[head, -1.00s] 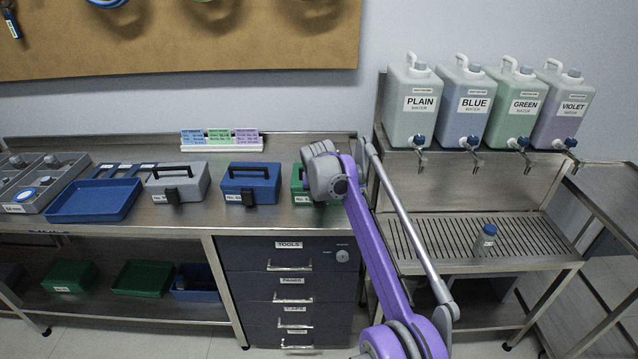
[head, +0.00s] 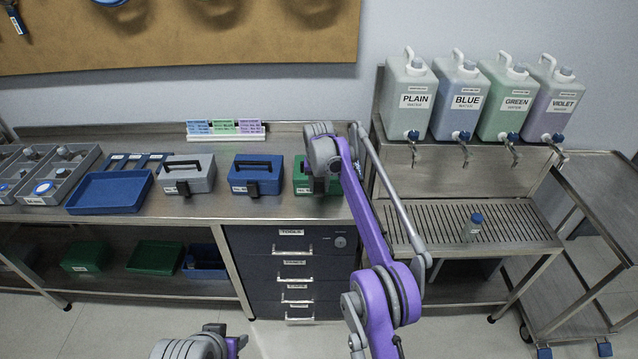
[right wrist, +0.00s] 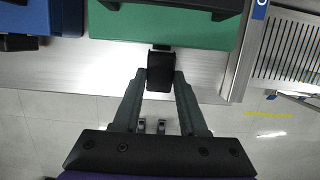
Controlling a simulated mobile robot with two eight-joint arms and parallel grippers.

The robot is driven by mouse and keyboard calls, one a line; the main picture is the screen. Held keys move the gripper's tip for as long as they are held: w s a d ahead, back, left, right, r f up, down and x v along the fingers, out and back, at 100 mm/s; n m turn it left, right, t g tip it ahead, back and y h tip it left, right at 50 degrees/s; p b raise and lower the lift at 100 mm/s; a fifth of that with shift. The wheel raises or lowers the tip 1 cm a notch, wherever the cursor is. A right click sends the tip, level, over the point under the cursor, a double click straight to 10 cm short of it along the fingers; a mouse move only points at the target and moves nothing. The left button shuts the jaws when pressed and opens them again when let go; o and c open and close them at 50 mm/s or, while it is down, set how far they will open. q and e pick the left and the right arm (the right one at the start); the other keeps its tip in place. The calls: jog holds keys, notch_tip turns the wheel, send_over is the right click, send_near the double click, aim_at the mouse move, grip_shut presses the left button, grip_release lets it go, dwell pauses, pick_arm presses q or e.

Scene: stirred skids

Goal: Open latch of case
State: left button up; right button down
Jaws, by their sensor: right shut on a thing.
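The green case (head: 301,182) stands on the metal bench, mostly hidden behind my right wrist in the head view. In the right wrist view the green case (right wrist: 165,28) shows from above, with its black handle across the top. Its black latch (right wrist: 161,72) sticks out from the front side, between the fingertips of my right gripper (right wrist: 161,78). The right gripper is shut on this latch. I cannot tell exactly how far the latch is turned. My left gripper is not in view; a grey and purple arm part of mine shows at the bottom.
A blue case (head: 256,173) and a grey case (head: 188,174) stand to the left, then a blue tray (head: 109,193). To the right is a rack with water jugs and a small bottle (head: 474,225). Drawers are below the bench.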

jog(key=shift+c, duration=2.2)
grip_release()
jog(key=p+v, duration=0.1)
jog(key=v, duration=0.9)
jog(key=shift+r, duration=0.35)
jog(key=shift+s, duration=0.15)
